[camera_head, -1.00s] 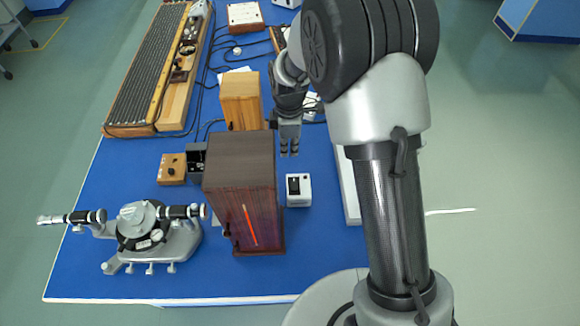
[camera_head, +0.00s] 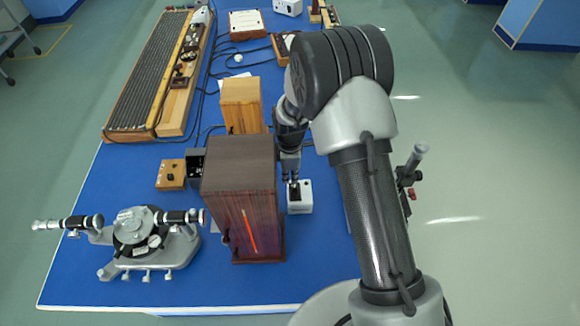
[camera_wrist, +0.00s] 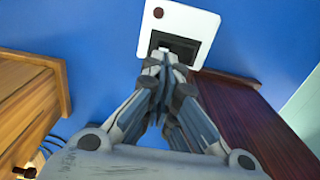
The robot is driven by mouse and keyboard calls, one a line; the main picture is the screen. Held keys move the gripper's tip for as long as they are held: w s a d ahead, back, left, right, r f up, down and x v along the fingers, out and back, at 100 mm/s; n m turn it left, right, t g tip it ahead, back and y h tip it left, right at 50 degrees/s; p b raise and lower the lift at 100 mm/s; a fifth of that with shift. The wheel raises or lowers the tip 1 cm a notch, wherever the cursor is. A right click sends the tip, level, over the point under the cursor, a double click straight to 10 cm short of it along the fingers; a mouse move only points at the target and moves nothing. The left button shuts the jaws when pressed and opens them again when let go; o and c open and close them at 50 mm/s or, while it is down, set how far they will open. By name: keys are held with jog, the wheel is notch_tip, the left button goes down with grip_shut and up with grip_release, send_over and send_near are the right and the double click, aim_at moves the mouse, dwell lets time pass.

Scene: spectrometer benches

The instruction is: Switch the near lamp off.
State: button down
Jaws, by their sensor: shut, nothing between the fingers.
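The near lamp is a tall dark wooden housing (camera_head: 238,158) with a slit glowing orange-red (camera_head: 249,232) on its front. It also shows at the right of the wrist view (camera_wrist: 262,125). A small white switch box (camera_head: 300,208) stands just right of the housing. In the wrist view the box (camera_wrist: 203,24) has a black rocker (camera_wrist: 182,44) and a small dark red dot. My gripper (camera_head: 293,181) is shut and empty, pointing down at the rocker. In the wrist view its fingertips (camera_wrist: 165,56) overlap the rocker's edge; I cannot tell whether they touch it.
A lighter wooden housing (camera_head: 241,104) stands behind the dark one. A spectrometer (camera_head: 135,228) stands at the front left, with a small wooden knob box (camera_head: 171,175) behind it. Cables run across the blue bench top (camera_head: 110,180). Bare bench lies in front of the switch box.

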aim_at(290, 189)
jog(key=shift+f, duration=1.45)
jog(key=shift+w+f+b, duration=0.1)
jog(key=shift+f+b, duration=0.3)
jog(key=shift+b, duration=0.25)
jog(key=shift+s+r+p, duration=0.35)
jog(key=shift+s, duration=0.45)
jog(key=shift+w, duration=0.1)
